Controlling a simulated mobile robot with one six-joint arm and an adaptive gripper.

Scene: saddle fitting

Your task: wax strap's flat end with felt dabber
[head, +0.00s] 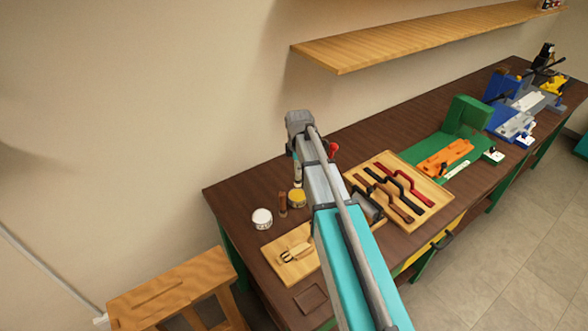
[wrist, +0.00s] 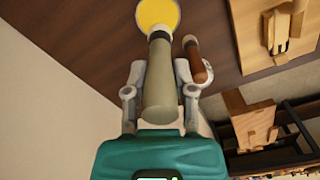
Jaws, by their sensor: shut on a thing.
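My gripper (wrist: 160,78) is shut on a grey-green cylindrical handle, which I take to be the felt dabber (wrist: 158,82). The dabber's far end overlaps a round yellow surface, the wax in a tin (wrist: 157,12). I cannot tell whether it touches the wax. In the head view the yellow tin (head: 297,199) stands just below my gripper (head: 297,172), which is partly hidden by my arm.
A brown upright stick (head: 283,204) and a white jar (head: 262,218) stand beside the yellow tin. A tray (head: 433,192) of red, black and brown straps lies right of my arm. A green fixture (head: 465,120) is farther along. A wooden stool (head: 170,290) stands left of the bench.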

